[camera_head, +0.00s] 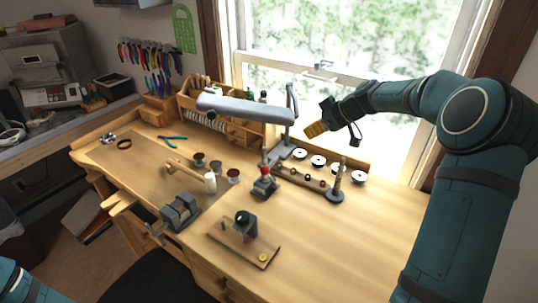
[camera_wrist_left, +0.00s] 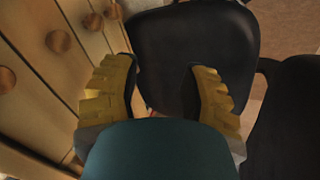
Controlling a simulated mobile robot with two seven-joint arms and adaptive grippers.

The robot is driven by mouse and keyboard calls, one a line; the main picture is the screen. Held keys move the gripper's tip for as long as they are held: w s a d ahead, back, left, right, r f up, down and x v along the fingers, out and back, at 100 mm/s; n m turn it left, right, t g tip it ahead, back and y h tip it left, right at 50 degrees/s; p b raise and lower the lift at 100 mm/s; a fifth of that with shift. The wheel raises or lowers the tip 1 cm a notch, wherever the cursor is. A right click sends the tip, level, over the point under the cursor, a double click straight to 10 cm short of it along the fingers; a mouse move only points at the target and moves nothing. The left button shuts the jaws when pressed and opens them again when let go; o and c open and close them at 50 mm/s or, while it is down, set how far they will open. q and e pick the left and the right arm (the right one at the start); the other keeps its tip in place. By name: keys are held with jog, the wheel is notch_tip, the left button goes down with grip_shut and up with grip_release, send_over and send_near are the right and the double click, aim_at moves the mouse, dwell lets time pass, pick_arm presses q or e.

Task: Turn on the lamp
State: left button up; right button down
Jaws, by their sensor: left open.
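The lamp (camera_head: 246,107) has a long grey head on a jointed arm and stands at the back of the workbench. Its head reaches left, in front of the wooden organizer. I cannot tell whether it is lit, and I make out no switch. My right gripper (camera_head: 334,134) hangs in front of the window, to the right of the lamp's upright arm and apart from it in the picture. Its fingers are spread and nothing is between them. My left gripper (camera_wrist_left: 160,85) is open and empty in the left wrist view, over a dark chair and beside drawer fronts.
The wooden workbench (camera_head: 330,235) holds a small vise (camera_head: 180,212), a hammer (camera_head: 192,174), a wooden block with a dark tool (camera_head: 243,243), and several white discs near the window. The front right of the bench is clear. A dark chair (camera_wrist_left: 195,45) stands below the left gripper.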

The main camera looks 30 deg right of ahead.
aim_at(269, 163)
jog(key=x, duration=2)
jog(key=shift+a, duration=0.1)
